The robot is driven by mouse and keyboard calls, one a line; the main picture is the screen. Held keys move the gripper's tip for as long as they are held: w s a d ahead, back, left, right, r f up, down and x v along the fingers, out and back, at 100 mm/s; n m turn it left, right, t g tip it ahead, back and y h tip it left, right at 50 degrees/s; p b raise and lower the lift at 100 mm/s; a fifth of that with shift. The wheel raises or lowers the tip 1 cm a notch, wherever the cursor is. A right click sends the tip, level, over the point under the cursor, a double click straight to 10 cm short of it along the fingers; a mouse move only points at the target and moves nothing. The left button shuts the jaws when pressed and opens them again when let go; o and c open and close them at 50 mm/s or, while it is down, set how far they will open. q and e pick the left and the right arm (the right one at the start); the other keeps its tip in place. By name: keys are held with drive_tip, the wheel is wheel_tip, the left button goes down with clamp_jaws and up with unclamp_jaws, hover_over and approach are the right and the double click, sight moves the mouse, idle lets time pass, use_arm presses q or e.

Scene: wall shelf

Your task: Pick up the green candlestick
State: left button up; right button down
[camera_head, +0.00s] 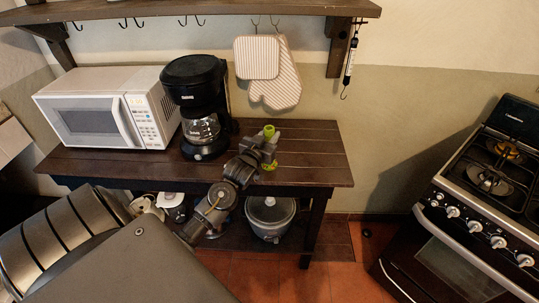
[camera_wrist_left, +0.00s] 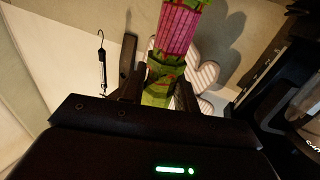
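The green candlestick (camera_head: 269,131) stands roughly upright over the right part of the wooden table in the head view. Its green top and a bit of its lower end show above and below my left gripper (camera_head: 264,148). In the left wrist view the candlestick (camera_wrist_left: 160,88) is green with a pink ribbed section, and it fills the space between the two fingers of my left gripper (camera_wrist_left: 160,95). The fingers appear to be against its sides. I cannot tell whether its base touches the table. My right gripper is not in view.
A black coffee maker (camera_head: 195,85) and a white microwave (camera_head: 95,107) stand left of the candlestick on the table (camera_head: 310,160). A striped mitt (camera_head: 280,88) hangs behind. A pot (camera_head: 270,218) sits below. A stove (camera_head: 480,190) stands at right. The table's right end is clear.

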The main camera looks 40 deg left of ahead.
use_arm(q)
clamp_jaws()
